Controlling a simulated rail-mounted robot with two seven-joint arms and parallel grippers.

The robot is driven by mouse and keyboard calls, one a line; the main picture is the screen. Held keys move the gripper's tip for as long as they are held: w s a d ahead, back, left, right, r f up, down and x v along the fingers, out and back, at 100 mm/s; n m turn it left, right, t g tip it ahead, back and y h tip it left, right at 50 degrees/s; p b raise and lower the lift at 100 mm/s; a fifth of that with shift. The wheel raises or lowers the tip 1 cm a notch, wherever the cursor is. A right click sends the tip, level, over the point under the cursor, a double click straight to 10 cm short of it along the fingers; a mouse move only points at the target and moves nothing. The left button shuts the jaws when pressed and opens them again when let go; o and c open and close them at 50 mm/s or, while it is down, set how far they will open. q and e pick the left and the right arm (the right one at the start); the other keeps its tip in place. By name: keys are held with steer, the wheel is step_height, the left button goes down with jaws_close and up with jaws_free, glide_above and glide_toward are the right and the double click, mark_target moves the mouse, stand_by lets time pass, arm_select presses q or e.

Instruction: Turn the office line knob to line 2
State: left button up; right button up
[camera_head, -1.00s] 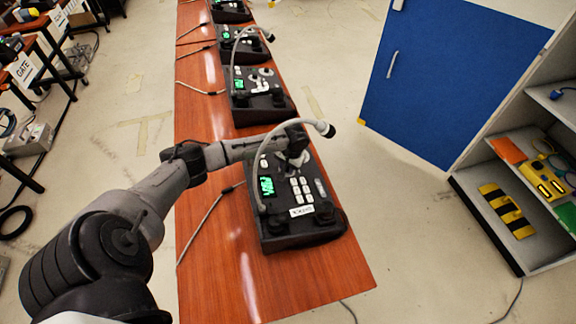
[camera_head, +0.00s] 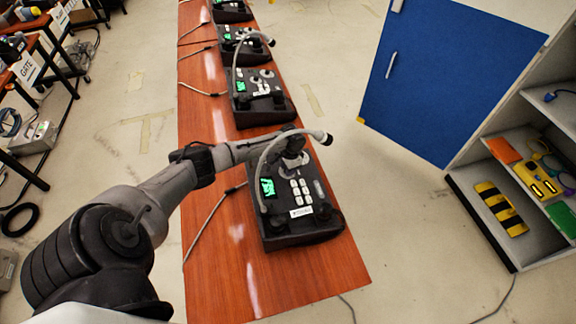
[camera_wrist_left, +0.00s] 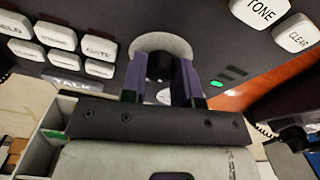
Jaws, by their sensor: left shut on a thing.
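The nearest paging phone (camera_head: 285,225) is a dark console on the red-brown table, with a green screen, white keys and a gooseneck microphone. A label plate (camera_head: 301,212) on it is too small to read surely. My left gripper (camera_head: 292,158) is over the console's far part, at a pale round dial. In the left wrist view, my left gripper (camera_wrist_left: 158,82) has its two fingers closed on either side of a dark knob (camera_wrist_left: 160,66) on a pale disc (camera_wrist_left: 162,43). The fingers and palm hide part of the knob, and its line setting is not readable. My right gripper is not in view.
More phones (camera_head: 260,98) stand in a row farther along the table (camera_head: 235,290). The microphone neck (camera_head: 264,165) curves close beside my left gripper. A shelf unit (camera_head: 525,150) stands at right across clear floor.

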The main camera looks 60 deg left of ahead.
arm_select(q)
steer(key=shift+m, duration=0.5)
stand_by(0.3)
steer(key=o, duration=0.9)
steer(key=r, duration=0.4)
steer(key=r+p, duration=0.1)
steer(key=r, duration=0.4)
steer(key=w+r, duration=0.1)
steer(key=r, duration=0.3)
steer(key=shift+r+p, duration=0.4)
